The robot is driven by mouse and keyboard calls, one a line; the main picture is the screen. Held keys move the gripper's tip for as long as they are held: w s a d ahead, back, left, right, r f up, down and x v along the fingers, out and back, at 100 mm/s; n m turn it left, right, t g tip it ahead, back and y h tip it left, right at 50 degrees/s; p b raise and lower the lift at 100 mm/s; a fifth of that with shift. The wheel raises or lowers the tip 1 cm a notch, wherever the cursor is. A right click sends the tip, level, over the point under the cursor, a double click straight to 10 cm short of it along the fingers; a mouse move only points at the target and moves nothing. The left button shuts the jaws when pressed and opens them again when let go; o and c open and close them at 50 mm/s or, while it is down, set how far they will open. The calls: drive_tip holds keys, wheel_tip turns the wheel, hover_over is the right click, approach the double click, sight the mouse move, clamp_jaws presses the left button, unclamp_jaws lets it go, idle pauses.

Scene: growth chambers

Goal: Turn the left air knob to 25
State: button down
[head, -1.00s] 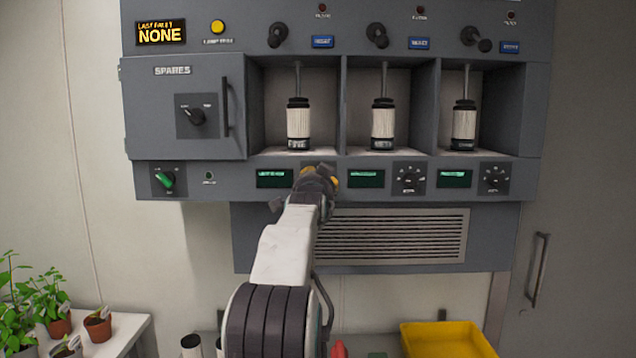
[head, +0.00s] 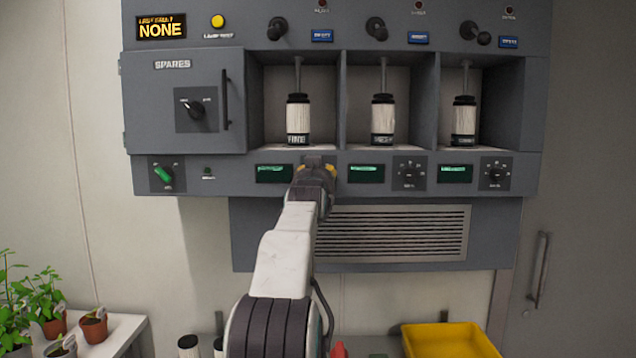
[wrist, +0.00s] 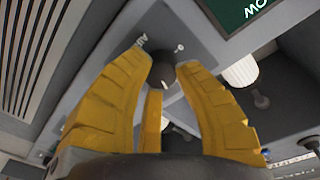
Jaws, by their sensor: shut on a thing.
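The left air knob (wrist: 163,66) is a dark round knob on a grey dial plate, seen in the wrist view between my yellow fingertips. My gripper (wrist: 162,74) is shut on this knob. In the head view my gripper (head: 317,169) covers the knob and most of its dial plate, below the left bay. The left green display (head: 274,174) is beside it, its text too small to read. Only a few marks of the dial scale show in the wrist view, so I cannot tell the setting.
Two similar knobs, the middle one (head: 409,174) and the right one (head: 495,174), sit to the right with their displays. A green switch (head: 163,174) is at far left. White cylinders (head: 298,118) stand in the bays above. A vent grille (head: 392,233) lies below.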

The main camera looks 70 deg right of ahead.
drive_tip(key=shift+r+n, duration=0.1)
drive_tip(key=shift+n, duration=1)
drive_tip(key=c, duration=0.9)
unclamp_jaws()
drive_tip(key=shift+w, duration=0.1)
drive_tip(key=shift+o, duration=0.2)
drive_tip(key=v, duration=1.1)
drive_tip(key=shift+a+f, duration=0.2)
drive_tip(key=shift+a, duration=0.2)
